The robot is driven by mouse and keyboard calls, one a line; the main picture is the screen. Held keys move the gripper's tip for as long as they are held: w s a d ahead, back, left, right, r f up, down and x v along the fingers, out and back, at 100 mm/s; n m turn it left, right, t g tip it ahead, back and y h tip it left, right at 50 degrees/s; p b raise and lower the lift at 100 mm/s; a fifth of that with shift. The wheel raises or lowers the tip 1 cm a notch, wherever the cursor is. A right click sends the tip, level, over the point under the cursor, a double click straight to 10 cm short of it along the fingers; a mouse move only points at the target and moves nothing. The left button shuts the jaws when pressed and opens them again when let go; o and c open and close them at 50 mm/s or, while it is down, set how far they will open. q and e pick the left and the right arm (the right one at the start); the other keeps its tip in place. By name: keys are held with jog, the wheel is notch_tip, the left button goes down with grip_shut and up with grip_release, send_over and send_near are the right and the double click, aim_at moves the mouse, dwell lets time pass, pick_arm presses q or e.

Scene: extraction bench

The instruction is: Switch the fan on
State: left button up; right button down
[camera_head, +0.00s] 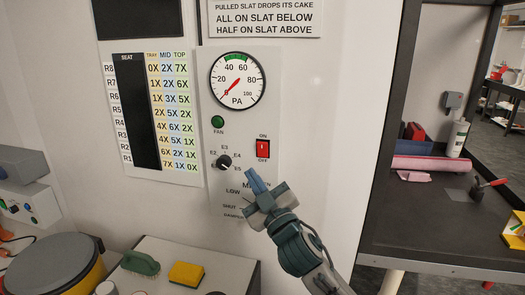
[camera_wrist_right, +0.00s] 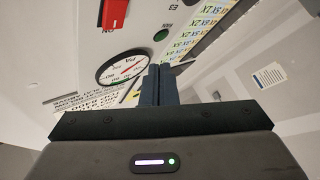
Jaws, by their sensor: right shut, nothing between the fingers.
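The fan switch (camera_head: 263,149) is a red rocker on the white panel, with ON printed above it and OFF below. I cannot tell which side is pressed in. It also shows at the top left of the right wrist view (camera_wrist_right: 116,14). The green FAN lamp (camera_head: 217,122) is left of the switch and looks dark. The PA gauge (camera_head: 238,81) above has its needle near 0. My right gripper (camera_head: 254,178) is shut and empty, its fingertips below the switch and apart from it in the picture. It hides part of the damper labels. My left gripper is out of view.
A black selector knob (camera_head: 224,162) with E labels is left of the right gripper. A slat chart (camera_head: 155,118) hangs further left. Below are a green brush (camera_head: 140,263) and a yellow sponge (camera_head: 186,274). A dark shelf (camera_head: 420,235) stands at the right.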

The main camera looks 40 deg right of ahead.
aim_at(263, 150)
jog(key=shift+w+d+r+b, duration=0.2)
jog(key=shift+w+d+b, duration=0.05)
jog(key=shift+w+d, duration=0.65)
jog(key=shift+w+d+r+b, duration=0.2)
jog(key=shift+w+d, duration=0.55)
jog(key=shift+d, duration=0.3)
jog(key=shift+w+d+r+b, duration=0.2)
jog(key=shift+w+d+b, duration=0.05)
jog(key=shift+w+d, duration=0.65)
jog(key=shift+d, duration=0.15)
